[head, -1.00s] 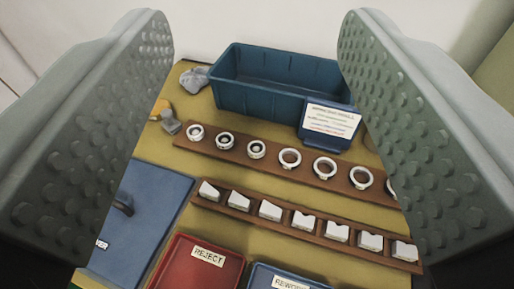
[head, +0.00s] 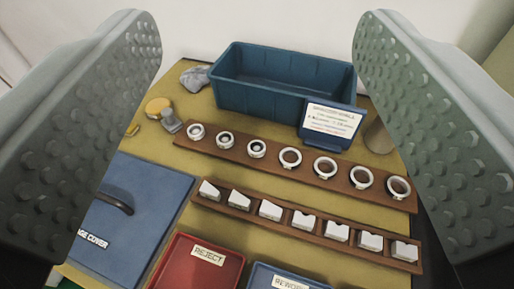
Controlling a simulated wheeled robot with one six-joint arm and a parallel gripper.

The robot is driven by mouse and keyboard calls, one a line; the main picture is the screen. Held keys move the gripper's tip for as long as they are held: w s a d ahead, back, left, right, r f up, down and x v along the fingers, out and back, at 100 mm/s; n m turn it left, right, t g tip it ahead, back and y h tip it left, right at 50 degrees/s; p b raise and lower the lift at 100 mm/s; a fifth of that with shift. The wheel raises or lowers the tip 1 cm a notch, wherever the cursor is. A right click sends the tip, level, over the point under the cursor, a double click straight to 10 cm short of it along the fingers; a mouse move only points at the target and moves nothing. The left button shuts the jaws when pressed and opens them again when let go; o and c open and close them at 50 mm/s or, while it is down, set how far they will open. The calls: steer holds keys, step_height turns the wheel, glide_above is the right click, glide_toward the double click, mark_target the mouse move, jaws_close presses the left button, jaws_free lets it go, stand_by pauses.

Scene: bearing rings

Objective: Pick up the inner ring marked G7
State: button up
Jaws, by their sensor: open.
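Several pale rings stand in a row on a brown wooden strip (head: 180,140) in the head view. The three at the left, a first small ring (head: 195,131), a second (head: 226,139) and a third (head: 257,148), are smaller with dark centres. The larger rings, such as this one (head: 290,157), sit to the right. I cannot read any G7 marking on them, so I cannot tell which is the G7 inner ring. My gripper (head: 258,140) is open and empty, its two padded fingers wide apart at the picture's sides, apart from the rings.
A second wooden strip (head: 285,228) holds several white blocks nearer me. A blue bin (head: 270,103) and a blue sign stand (head: 331,124) are behind. In front lie a red REJECT tray (head: 200,265), a blue tray (head: 285,280) and a blue cover (head: 135,205).

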steer(key=w+f+n+g, duration=0.2)
steer(key=w+f+g, duration=0.2)
steer(key=w, duration=0.3)
steer(key=w+f+n+g, duration=0.1)
steer(key=w+f+g, duration=0.25)
steer(key=w, duration=0.45)
steer(key=n+g, duration=0.4)
steer(key=g, duration=0.6)
glide_above(257, 148)
step_height(257, 148, down, 23)
steer(key=shift+w+r, duration=0.15)
steer(key=shift+r, duration=0.05)
steer(key=shift+f, duration=2.75)
steer(key=shift+c, duration=0.2)
steer(key=c, duration=1.1)
